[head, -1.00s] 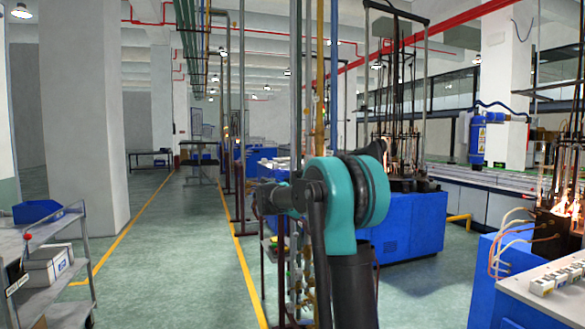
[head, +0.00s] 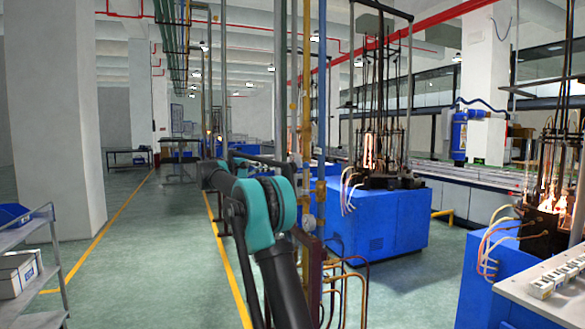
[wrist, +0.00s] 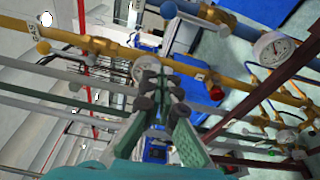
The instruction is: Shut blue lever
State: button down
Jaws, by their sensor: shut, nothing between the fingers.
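My gripper (wrist: 163,95) shows in the wrist view with its green fingers together and nothing between them. I cannot tell which one the task means. The gripper appears apart from both. In the head view my teal and black arm stands before the vertical pipes (head: 306,120); the gripper cannot be made out there.
Yellow pipes (wrist: 95,45) and round gauges (wrist: 275,48) surround the gripper in the wrist view. A red knob (wrist: 217,93) is right of the fingers. Blue machines (head: 385,225) stand right of the pipes. A grey cart (head: 40,235) is at left; floor between is open.

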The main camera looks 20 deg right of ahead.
aim_at(306, 178)
jog(key=s+d, duration=0.1)
jog(key=d, duration=1)
jog(key=shift+d, duration=0.3)
jog(key=shift+s, duration=0.15)
